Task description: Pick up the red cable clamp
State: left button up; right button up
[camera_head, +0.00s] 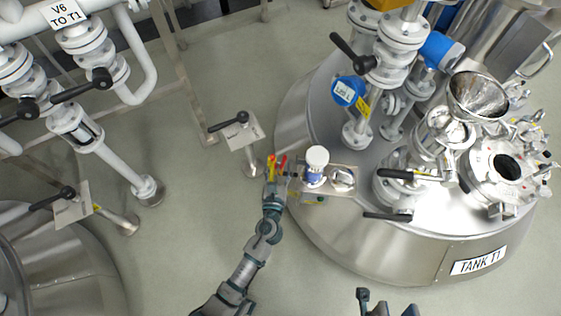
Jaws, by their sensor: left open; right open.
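A small red piece (283,160), which looks like the red cable clamp, shows at the left edge of a small metal shelf on the tank's side. A small yellow piece (271,164) is just left of it. My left gripper (276,177) is open, right at these two pieces; its fingers partly cover them. I cannot tell whether the fingers touch the red piece or are around it. My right gripper (387,304) is open at the bottom edge, mostly cut off by the frame, far from the red piece.
The shelf (330,189) also holds a white-capped container (316,165) and a shiny metal item (342,179). Tank T1 (380,262) fills the right, with valves and a funnel (478,95). White pipes (115,165) stand left. A lever valve (237,124) is behind my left gripper.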

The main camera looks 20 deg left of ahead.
pick_arm(q)
jog(key=shift+d+r, duration=0.15)
jog(key=shift+d, duration=0.05)
jog(key=shift+a, duration=0.4)
grip_shut()
